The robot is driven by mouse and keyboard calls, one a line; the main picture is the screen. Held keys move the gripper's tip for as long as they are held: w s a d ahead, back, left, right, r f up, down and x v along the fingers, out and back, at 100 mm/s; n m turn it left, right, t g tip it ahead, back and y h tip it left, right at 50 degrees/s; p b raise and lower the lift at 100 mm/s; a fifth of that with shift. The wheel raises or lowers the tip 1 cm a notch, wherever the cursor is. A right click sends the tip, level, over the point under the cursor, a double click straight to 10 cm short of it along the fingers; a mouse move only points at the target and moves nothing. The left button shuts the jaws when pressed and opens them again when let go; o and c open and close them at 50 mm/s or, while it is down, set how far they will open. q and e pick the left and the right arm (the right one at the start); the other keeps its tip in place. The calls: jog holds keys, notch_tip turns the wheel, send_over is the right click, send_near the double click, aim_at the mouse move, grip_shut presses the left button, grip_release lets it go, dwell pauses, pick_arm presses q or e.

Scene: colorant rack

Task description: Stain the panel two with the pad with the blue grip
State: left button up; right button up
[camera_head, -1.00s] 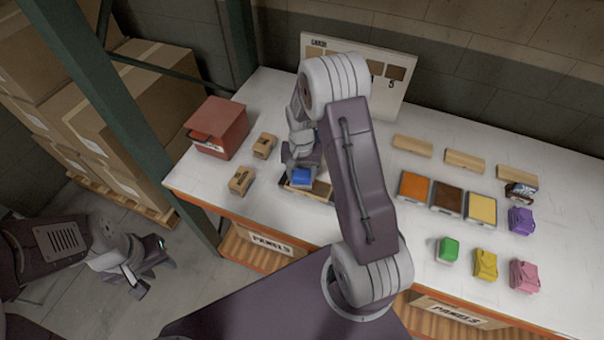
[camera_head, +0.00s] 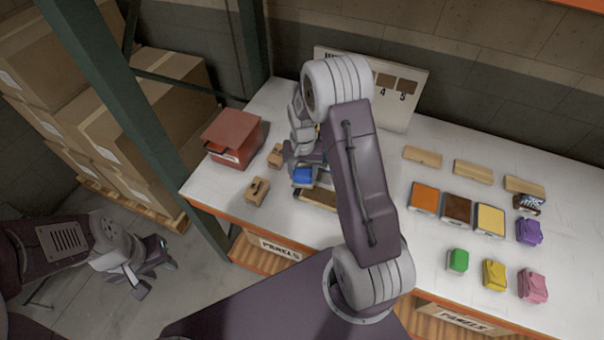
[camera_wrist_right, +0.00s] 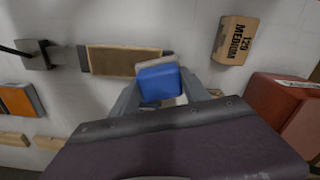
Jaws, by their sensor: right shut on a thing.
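My right gripper (camera_head: 305,163) is shut on the pad with the blue grip (camera_head: 303,175), largely hidden by my own arm in the head view. In the right wrist view the blue grip (camera_wrist_right: 159,82) sits between the fingers, beside the near edge of a brown panel (camera_wrist_right: 125,60) lying in a dark-ended holder. That panel also shows in the head view (camera_head: 318,198), partly behind my arm. I cannot read a number on it, nor tell whether the pad touches it. My left gripper (camera_head: 150,268) is open and empty, off the bench at left.
Orange (camera_head: 424,198), dark brown (camera_head: 457,208) and yellow (camera_head: 490,219) trays stand at right. Green (camera_head: 458,260), yellow (camera_head: 494,274), pink (camera_head: 532,285) and purple (camera_head: 529,231) pads lie around them. A red box (camera_head: 232,138) and small blocks (camera_head: 257,190) are at left. A sample board (camera_head: 405,112) stands behind.

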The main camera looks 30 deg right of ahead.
jog(key=r, duration=0.1)
jog(key=p, duration=0.1)
jog(key=r+p, duration=0.1)
jog(key=shift+w+a+r, duration=0.1)
jog(key=shift+w+r, duration=0.15)
jog(key=shift+r, duration=0.5)
jog(key=shift+s, duration=0.15)
